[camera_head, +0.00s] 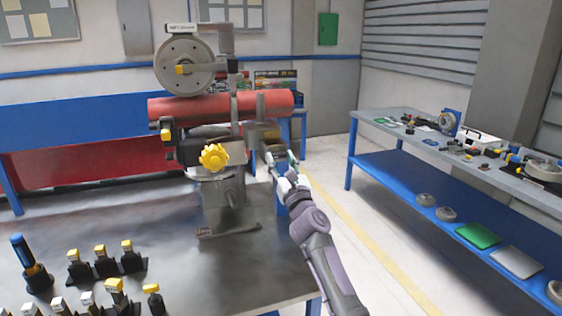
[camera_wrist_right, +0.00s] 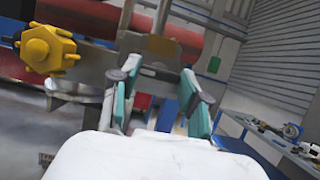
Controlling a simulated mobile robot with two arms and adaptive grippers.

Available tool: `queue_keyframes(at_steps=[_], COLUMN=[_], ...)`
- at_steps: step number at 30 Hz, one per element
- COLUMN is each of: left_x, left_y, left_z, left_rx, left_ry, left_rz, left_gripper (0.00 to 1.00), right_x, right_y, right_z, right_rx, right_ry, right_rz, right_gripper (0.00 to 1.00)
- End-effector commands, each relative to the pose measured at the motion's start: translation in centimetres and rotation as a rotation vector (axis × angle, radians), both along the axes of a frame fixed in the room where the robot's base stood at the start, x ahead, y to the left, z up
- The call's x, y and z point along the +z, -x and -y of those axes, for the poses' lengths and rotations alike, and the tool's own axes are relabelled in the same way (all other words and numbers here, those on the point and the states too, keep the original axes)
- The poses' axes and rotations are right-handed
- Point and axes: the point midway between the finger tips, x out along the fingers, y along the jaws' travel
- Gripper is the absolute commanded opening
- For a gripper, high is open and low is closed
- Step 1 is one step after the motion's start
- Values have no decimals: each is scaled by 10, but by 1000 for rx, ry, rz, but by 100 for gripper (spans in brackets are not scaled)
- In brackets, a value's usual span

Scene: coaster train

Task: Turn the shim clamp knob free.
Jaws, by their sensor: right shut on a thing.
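The red-tube machine (camera_head: 222,100) stands on the metal bench. A yellow lobed knob (camera_head: 213,156) faces me on its front; it also shows at the upper left of the right wrist view (camera_wrist_right: 48,49). I cannot tell which part is the shim clamp knob. My right gripper (camera_head: 272,160) is right of the yellow knob and apart from it, at the machine's right side. In the right wrist view its teal-padded fingers (camera_wrist_right: 160,85) are shut on a grey machine part, mostly hidden between them. A tan block (camera_wrist_right: 161,46) sits just beyond. My left gripper is not in view.
Several yellow-topped black holders (camera_head: 105,263) and a blue-handled tool (camera_head: 30,262) stand at the bench's front left. A two-level side bench (camera_head: 385,165) with parts stands at the right. Clear floor lies between the benches.

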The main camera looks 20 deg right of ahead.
Motion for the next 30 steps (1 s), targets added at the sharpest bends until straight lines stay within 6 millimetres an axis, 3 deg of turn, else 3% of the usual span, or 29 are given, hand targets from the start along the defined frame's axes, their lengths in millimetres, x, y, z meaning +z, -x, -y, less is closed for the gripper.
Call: queue_keyframes(at_steps=[11,30], left_x=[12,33], left_y=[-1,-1], left_z=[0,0], left_rx=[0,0], left_ry=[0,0], left_rz=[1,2], left_gripper=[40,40], right_x=[1,3], right_y=[0,0], right_z=[2,5], right_rx=[-2,0], right_ry=[169,763], right_rz=[4,24], right_gripper=[11,11])
